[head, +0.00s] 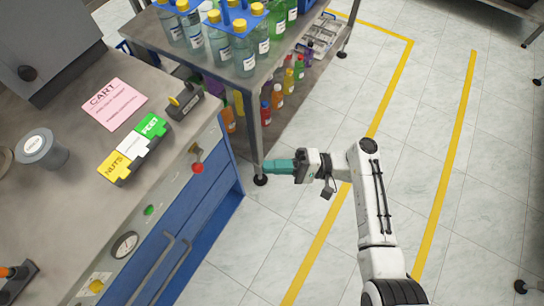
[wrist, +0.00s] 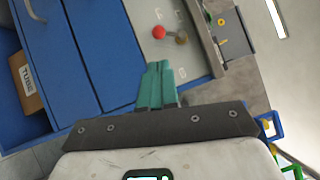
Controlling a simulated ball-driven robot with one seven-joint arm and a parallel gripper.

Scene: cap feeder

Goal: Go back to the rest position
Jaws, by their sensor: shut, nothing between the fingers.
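My gripper (head: 268,167) has teal fingers and is shut with nothing between them. In the head view it hangs over the floor, pointing left, in front of the blue bench's right end and near the steel table's leg. In the wrist view the closed fingers (wrist: 158,68) point up the picture toward the blue bench front (wrist: 100,45). My white arm reaches up from the bottom right of the head view.
The steel bench (head: 185,145) at left carries a pink CART sign (head: 108,102) and NUTS and FEET blocks (head: 133,150). A steel table (head: 262,75) behind bears several capped bottles (head: 243,53). Open tiled floor with yellow lines (head: 385,120) lies at right.

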